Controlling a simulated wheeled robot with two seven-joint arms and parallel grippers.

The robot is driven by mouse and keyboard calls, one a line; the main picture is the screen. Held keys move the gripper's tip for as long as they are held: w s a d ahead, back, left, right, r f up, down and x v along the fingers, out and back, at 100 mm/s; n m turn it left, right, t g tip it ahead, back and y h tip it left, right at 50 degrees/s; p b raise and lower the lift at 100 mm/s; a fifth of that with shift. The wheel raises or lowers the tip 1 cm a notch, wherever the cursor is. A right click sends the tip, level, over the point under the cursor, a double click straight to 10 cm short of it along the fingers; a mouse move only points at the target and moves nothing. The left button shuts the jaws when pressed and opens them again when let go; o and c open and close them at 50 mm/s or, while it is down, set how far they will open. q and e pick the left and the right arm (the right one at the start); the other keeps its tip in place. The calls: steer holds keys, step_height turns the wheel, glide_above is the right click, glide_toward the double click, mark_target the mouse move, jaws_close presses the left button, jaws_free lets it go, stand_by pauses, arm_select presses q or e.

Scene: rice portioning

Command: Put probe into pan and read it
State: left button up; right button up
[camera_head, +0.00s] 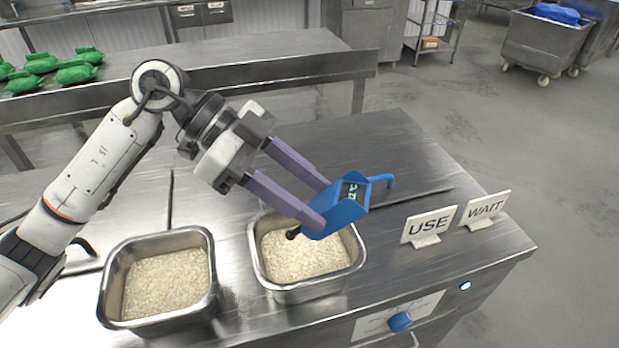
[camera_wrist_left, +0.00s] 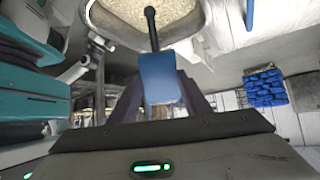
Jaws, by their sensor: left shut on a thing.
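My left gripper (camera_head: 322,203) is shut on a blue probe (camera_head: 345,208) with a small display on its upper face, above the right-hand pan. The probe's dark tip (camera_head: 293,233) points down toward the rice in that steel pan (camera_head: 258,268); I cannot tell from the head view whether it touches the rice. In the left wrist view the blue probe body (camera_wrist_left: 160,78) sits between the fingers, and its black stem (camera_wrist_left: 151,28) reaches over the rice. A second steel pan (camera_head: 106,290) of rice stands to the left. My right gripper is not in view.
A USE sign (camera_head: 429,227) and a WAIT sign (camera_head: 485,211) stand at the counter's right. Green bags (camera_head: 78,70) lie on the back table. The counter (camera_head: 390,140) behind the pans has bare room.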

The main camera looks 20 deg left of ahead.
arm_select(q)
step_height(320, 180, down, 4)
steer(key=shift+r, duration=0.2)
steer(key=shift+f+b, duration=0.7)
steer(key=shift+f, duration=0.25)
steer(key=shift+f+b, duration=0.45)
steer(key=shift+b, duration=0.05)
stand_by(3.8)
